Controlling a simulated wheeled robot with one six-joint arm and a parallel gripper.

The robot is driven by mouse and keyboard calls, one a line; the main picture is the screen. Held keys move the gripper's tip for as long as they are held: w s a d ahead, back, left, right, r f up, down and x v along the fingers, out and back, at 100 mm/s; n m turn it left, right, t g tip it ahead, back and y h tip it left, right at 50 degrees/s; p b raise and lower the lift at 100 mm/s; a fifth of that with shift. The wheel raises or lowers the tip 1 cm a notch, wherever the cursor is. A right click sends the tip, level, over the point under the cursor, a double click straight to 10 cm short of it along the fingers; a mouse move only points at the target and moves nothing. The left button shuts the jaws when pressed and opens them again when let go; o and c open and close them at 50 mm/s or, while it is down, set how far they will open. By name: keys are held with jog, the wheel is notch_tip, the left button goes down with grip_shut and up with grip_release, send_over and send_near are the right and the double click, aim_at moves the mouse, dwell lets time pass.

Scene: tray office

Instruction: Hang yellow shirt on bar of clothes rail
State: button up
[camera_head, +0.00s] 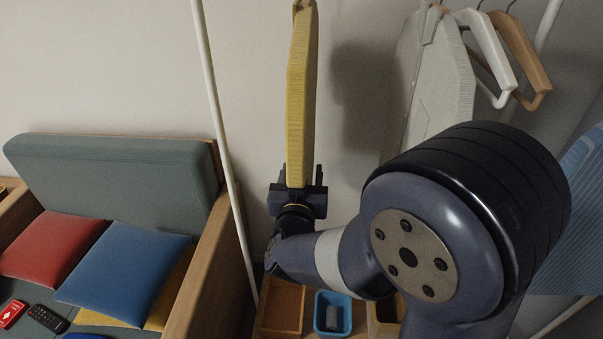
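The yellow shirt (300,90) hangs upright and edge-on near the top centre. My gripper (299,178) is at its lower end, with a finger on each side of the cloth, and looks shut on it. The shirt's top reaches the upper picture edge, where a bit of hanger shows. The clothes rail has a white left post (222,130) and a right post (547,22). Its bar is above the picture and out of view. A light grey garment (440,85), a white hanger (489,50) and a wooden hanger (524,52) hang to the right of the shirt.
Below the shirt stand an orange-brown tray (283,308) and a blue bin (332,315) with a grey thing inside. A sofa (110,175) with red (52,248) and blue (125,265) cushions is at left. A blue striped cloth (575,220) is at right.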

jog(key=shift+s, duration=0.1)
jog(key=s, duration=1)
jog(key=shift+s+a, duration=0.2)
jog(key=shift+s, duration=0.1)
jog(key=w+r+p, duration=0.1)
jog(key=w, duration=1)
jog(key=shift+d+r, duration=0.15)
jog(key=shift+d, duration=0.05)
jog(key=shift+s, duration=0.1)
